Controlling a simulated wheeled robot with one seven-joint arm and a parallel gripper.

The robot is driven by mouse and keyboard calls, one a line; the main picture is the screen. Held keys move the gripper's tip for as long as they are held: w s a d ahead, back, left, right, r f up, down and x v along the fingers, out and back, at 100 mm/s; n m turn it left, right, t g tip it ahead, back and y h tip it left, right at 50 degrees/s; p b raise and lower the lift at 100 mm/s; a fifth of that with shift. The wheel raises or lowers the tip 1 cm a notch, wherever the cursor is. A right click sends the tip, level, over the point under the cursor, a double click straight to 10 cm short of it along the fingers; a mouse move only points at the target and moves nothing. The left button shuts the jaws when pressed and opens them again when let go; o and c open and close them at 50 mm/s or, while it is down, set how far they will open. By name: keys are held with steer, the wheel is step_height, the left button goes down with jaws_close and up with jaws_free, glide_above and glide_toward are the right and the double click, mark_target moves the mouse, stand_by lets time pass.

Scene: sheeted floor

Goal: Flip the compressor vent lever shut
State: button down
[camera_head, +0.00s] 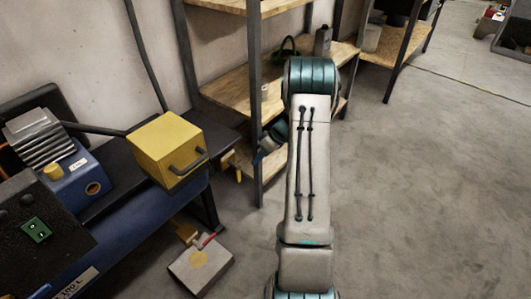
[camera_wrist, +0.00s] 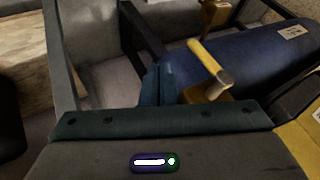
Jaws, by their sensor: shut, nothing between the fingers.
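The compressor's blue tank (camera_wrist: 262,55) fills the upper right of the wrist view. A lever with a yellow handle (camera_wrist: 208,62) stands out from a brass-coloured fitting (camera_wrist: 207,93) at the tank's near end. My gripper (camera_wrist: 157,82) is shut and empty, its teal fingers just left of the lever in that picture. I cannot tell whether they touch it. In the head view the blue tank (camera_head: 128,237) is at lower left, with a small yellow part (camera_head: 230,160) at its far end.
A yellow box with a dark handle (camera_head: 166,148) sits on the compressor's top. A metal shelf with wooden boards (camera_head: 228,92) stands just behind. A pale box with a red part (camera_head: 202,265) is on the floor. Open floor lies to the right.

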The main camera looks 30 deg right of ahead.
steer(key=a, duration=0.1)
steer(key=a+f, duration=0.1)
steer(key=a, duration=0.1)
steer(key=s+a+b, duration=0.1)
steer(key=a, duration=0.1)
steer(key=shift+f, duration=0.3)
steer(key=shift+a+f, duration=0.1)
